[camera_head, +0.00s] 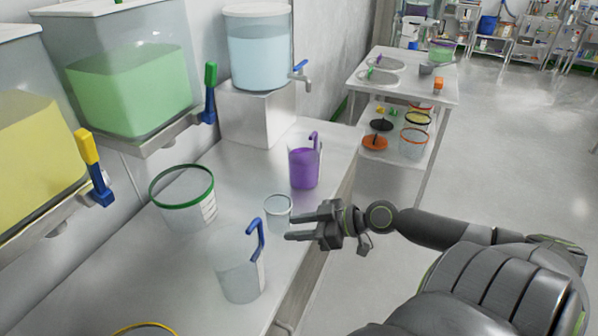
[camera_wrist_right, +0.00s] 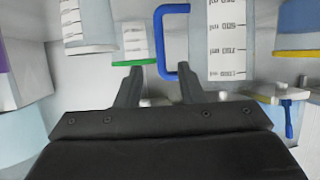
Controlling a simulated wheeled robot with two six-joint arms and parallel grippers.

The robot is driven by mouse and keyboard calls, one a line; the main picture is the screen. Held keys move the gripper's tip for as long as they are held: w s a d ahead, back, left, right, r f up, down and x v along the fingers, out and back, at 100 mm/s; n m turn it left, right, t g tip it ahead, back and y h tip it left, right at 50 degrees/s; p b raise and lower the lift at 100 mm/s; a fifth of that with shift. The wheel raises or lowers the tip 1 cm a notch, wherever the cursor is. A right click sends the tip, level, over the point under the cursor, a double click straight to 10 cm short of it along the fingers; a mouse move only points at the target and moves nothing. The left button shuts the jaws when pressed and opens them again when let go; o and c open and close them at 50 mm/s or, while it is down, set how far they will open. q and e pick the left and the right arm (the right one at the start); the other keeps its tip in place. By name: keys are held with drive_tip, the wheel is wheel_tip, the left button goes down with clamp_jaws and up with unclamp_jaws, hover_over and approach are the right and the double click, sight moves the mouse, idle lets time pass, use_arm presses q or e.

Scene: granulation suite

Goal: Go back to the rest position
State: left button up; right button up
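My right gripper (camera_head: 290,227) reaches in from the right over the front edge of the steel counter. Its two fingers are apart and point left. A small clear cup (camera_head: 278,212) stands just beyond the fingertips; I cannot tell whether they touch it. In the right wrist view the gripper (camera_wrist_right: 160,75) is open, with nothing held between the fingers. A clear jug with a blue handle (camera_head: 239,273) stands nearer on the counter; its blue handle shows in the wrist view (camera_wrist_right: 162,42). My left gripper is not in view.
A purple-filled jug (camera_head: 304,167) and a green-rimmed container (camera_head: 186,203) stand on the counter. Tanks of yellow (camera_head: 38,150), green (camera_head: 130,90) and pale blue liquid (camera_head: 262,55) line the wall. A side table (camera_head: 410,92) is behind. The floor at right (camera_head: 520,150) is clear.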

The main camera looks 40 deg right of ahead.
idle(0.3)
drive_tip(key=s+a+f+g+h, duration=0.2)
drive_tip(key=s+a+f+g, duration=0.2)
drive_tip(key=s+a+f, duration=0.55)
drive_tip(key=s+d+f+m+g+h, duration=0.2)
drive_tip(key=s+d+m+g+h, duration=0.1)
drive_tip(key=s+m+h, duration=0.5)
wheel_tip(320, 180, down, 26)
drive_tip(key=s+d+g+y, duration=0.1)
drive_tip(key=s+d+g, duration=0.1)
drive_tip(key=s+a+f+g, duration=0.1)
drive_tip(key=s+f, duration=1.3)
drive_tip(key=shift+s+a+n+y, duration=0.3)
drive_tip(key=shift+s+n+y, duration=0.05)
drive_tip(key=shift+n+y, duration=0.05)
